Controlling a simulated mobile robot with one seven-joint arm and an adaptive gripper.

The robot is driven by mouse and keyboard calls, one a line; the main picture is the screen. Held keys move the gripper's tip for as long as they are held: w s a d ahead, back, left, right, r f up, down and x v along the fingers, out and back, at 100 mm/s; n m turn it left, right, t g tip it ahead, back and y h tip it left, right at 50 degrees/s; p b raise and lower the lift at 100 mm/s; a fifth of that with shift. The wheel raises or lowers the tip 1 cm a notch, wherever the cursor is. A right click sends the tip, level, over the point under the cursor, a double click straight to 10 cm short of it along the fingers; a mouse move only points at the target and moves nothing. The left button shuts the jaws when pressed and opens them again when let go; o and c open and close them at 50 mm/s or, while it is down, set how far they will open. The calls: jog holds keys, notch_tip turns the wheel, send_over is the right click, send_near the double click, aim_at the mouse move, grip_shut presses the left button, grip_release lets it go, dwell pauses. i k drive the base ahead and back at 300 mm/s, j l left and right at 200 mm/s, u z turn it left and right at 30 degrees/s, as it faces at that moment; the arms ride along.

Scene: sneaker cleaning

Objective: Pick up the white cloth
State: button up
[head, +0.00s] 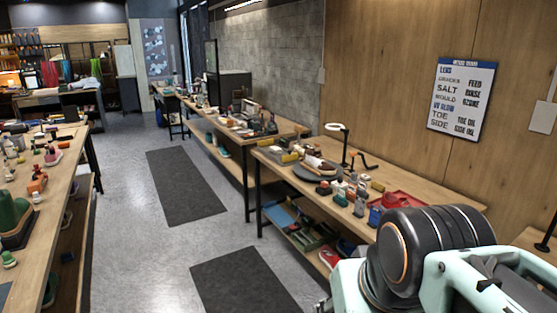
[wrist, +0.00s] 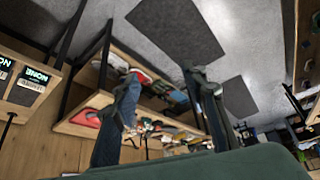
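I cannot make out the white cloth for certain in either view. A small whitish heap (head: 84,83) lies on a far table at the back left of the head view, too small to tell what it is. My gripper (wrist: 166,82) shows in the wrist view with its two dark fingers spread wide apart and nothing between them. It is tilted toward the floor and the workbenches, away from any surface. In the head view my arm fills the lower right and the gripper fingers are not clearly seen.
A wooden workbench (head: 448,199) on the right carries a shoe on a round stand, bottles and a red tray (head: 400,203), with a lower shelf beneath. Another crowded bench (head: 62,143) stands at the left. Dark mats (head: 186,187) lie on the open floor between them.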

aim_at(276, 150)
jog(key=i+j+u, duration=0.25)
jog(key=i, duration=0.65)
jog(key=i+u, duration=0.25)
jog(key=i, duration=0.6)
jog(key=i+z, duration=0.1)
jog(key=i, duration=0.7)
jog(key=i+j, duration=0.15)
jog(key=i, duration=0.6)
jog(key=i+j+z, duration=0.15)
jog(key=i, duration=0.6)
jog(key=i+z, duration=0.35)
jog(key=z, duration=0.15)
jog(key=i+j+z, duration=0.15)
jog(key=i+z, duration=0.3)
jog(key=i+j+z, duration=0.15)
jog(key=z, duration=0.35)
jog(key=i+j+z, duration=0.2)
jog(key=z, duration=0.25)
jog(key=k+j+u, duration=0.1)
jog(key=j, duration=0.2)
jog(key=j+u, duration=0.15)
jog(key=j, duration=0.2)
jog(key=k, duration=0.05)
